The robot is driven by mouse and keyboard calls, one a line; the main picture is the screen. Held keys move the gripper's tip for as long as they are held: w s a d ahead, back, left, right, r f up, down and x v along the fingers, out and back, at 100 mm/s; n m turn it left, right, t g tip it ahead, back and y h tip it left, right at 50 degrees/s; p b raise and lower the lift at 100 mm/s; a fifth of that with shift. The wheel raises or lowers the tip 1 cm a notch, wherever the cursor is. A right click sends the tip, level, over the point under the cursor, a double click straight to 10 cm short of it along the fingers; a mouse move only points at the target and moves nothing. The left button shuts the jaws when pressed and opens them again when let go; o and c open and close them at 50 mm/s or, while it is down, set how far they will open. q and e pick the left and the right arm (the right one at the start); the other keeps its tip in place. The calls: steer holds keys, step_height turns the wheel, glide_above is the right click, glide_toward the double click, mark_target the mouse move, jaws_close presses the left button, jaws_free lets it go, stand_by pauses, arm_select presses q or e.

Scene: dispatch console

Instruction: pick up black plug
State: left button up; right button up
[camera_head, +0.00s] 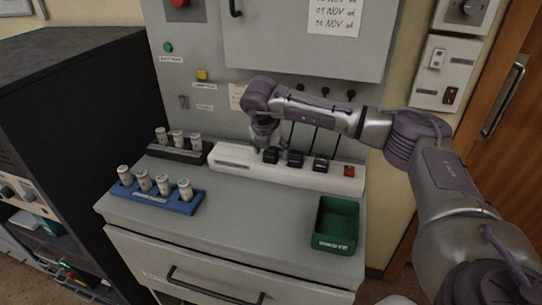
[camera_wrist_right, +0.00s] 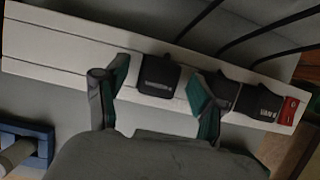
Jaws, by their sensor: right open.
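A white power strip (camera_head: 235,160) lies along the back of the worktop with three black plugs in a row. The leftmost black plug (camera_head: 270,156) is right below my right gripper (camera_head: 264,138). In the right wrist view this plug (camera_wrist_right: 160,77) sits between the two spread fingers of the gripper (camera_wrist_right: 156,90), with gaps on both sides. The middle plug (camera_head: 295,158) is close beside the right finger, which partly covers it in the wrist view. The third plug (camera_head: 320,163) is nearest the red switch (camera_head: 348,171). My left gripper is out of view.
Black cords rise from the plugs to the cabinet wall. A blue rack (camera_head: 180,207) with several white vials and a dark rack (camera_head: 170,151) with three vials stand left. A green waste bin (camera_head: 337,207) stands at right. The worktop's middle (camera_head: 255,205) is clear.

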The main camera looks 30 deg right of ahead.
mark_target(272, 147)
steer(key=shift+c, duration=0.4)
steer(key=c, duration=1.2)
steer(key=shift+r, duration=0.15)
steer(key=shift+w+r+b, duration=0.1)
steer(key=shift+r+b, duration=0.25)
steer(key=shift+r, duration=0.2)
step_height(272, 147, up, 2)
steer(key=shift+r+b, duration=0.15)
steer(key=shift+b, duration=0.35)
steer(key=shift+s+a+r+b, duration=0.25)
steer(key=shift+s+a+r, duration=0.25)
steer(key=shift+s+a, duration=1.65)
steer(key=shift+s+a+r+b, duration=0.3)
steer(key=shift+s+a+r, duration=0.2)
steer(key=shift+s+a, duration=1.65)
steer(key=shift+s+a+r+b, duration=0.25)
steer(key=shift+s+a+r, duration=0.25)
steer(key=shift+s+a, duration=1.65)
